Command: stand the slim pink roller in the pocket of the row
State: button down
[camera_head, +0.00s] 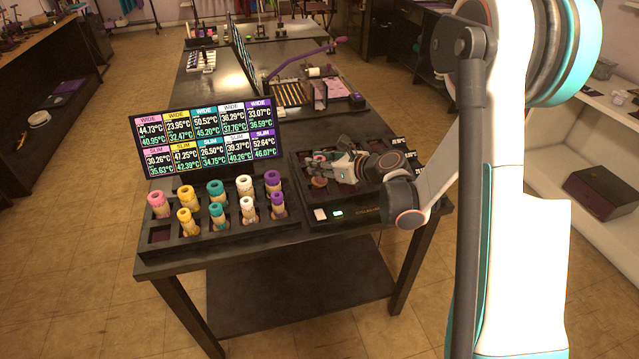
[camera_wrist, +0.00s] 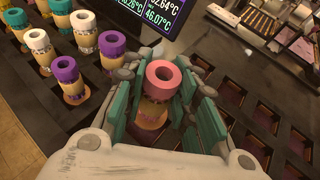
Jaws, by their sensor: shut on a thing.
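The slim pink roller (camera_wrist: 163,78), with a pink ring top and a tan patterned body, stands between the teal fingers of my gripper (camera_wrist: 165,108) in the wrist view. The gripper is shut on it. In the head view my gripper (camera_head: 330,170) is over the dark tray on the right, and the roller (camera_head: 319,182) shows only in part at its tip. The rack (camera_head: 215,246) holds two rows of rollers. Its front row has an empty pocket (camera_head: 160,234) at the far left, beside a slim yellow roller (camera_head: 187,221), below the wide pink roller (camera_head: 158,204).
A display panel (camera_head: 208,140) stands close behind the rack. Teal, white and purple rollers fill the other pockets seen. The dark tray (camera_head: 345,215) has several pockets. A tray with a purple-handled lever (camera_head: 305,62) is farther back.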

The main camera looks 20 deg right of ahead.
aim_at(324, 178)
jog(key=shift+f+b, duration=0.85)
jog(key=shift+f, duration=1.75)
jog(key=shift+f, duration=0.1)
jog(key=c, duration=1.3)
grip_release()
jog(key=shift+r, duration=0.2)
jog(key=p+v, duration=0.2)
jog(key=v, duration=1)
jog(key=shift+p, duration=0.35)
jog(key=shift+f, duration=0.15)
